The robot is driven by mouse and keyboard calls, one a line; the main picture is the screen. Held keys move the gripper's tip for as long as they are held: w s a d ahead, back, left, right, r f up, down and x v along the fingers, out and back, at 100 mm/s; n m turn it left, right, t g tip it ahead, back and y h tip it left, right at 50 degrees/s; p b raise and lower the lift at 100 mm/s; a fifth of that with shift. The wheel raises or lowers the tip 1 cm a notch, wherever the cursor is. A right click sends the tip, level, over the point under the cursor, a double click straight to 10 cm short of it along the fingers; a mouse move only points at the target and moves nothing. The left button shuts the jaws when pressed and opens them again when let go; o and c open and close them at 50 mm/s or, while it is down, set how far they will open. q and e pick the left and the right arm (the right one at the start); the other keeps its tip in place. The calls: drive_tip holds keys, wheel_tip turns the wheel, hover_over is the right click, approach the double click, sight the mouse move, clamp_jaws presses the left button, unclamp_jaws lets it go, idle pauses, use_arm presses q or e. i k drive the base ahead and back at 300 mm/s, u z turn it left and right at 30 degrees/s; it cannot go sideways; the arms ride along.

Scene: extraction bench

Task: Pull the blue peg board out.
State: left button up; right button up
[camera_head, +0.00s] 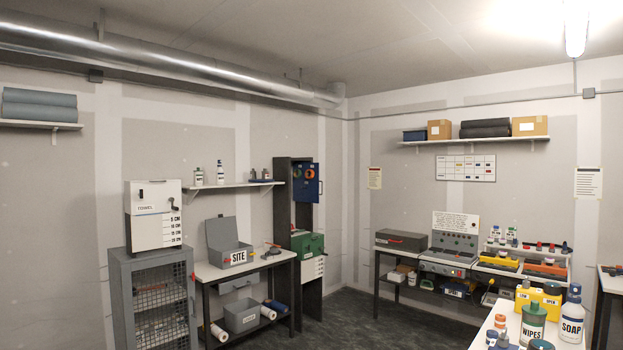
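A blue board (313,190) shows in the upper part of a tall dark open-fronted cabinet (283,190) near the back corner of the room. It looks like the peg board, but pegs are too small to make out. Neither of my grippers is in view, and nothing touches the board.
Below the board, a green box (307,245) with a crank sits in the cabinet. A bench (240,268) with a grey SITE box (228,243) stands left of it. A bottle-covered white table (487,325) fills the lower right. Dark floor (365,325) lies open between.

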sight(305, 183)
drive_tip(key=u, duration=0.05)
drive_tip(key=i, duration=4.1)
drive_tip(key=z, duration=0.65)
drive_tip(key=i, duration=4.85)
drive_tip(key=u, duration=1.45)
